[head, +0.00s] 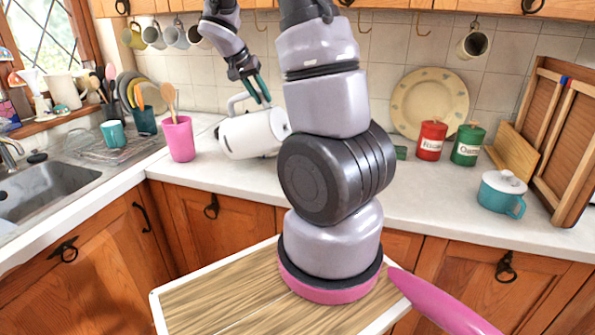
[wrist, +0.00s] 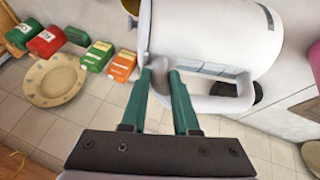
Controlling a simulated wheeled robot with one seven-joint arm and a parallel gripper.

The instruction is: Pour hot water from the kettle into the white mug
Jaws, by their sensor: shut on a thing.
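The white kettle (head: 258,132) is over the back counter, left of my arm in the head view, and strongly tilted. In the wrist view its white body (wrist: 205,35) fills the top. My gripper (head: 258,90) is shut on the kettle's handle; its green fingers (wrist: 165,85) close around it in the wrist view. I cannot tell whether the kettle touches the counter. No white mug shows clearly on the counter; part of the counter is hidden behind my arm. Several mugs hang on the wall, including a pale one (head: 154,37) at left and a cream one (head: 473,44) at right.
A pink utensil holder (head: 180,139) stands left of the kettle. Right of my arm are a plate (head: 430,95), red (head: 431,141) and green (head: 468,145) canisters, and a teal lidded pot (head: 500,193). The sink (head: 40,185) is at left. Counter in front of the canisters is clear.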

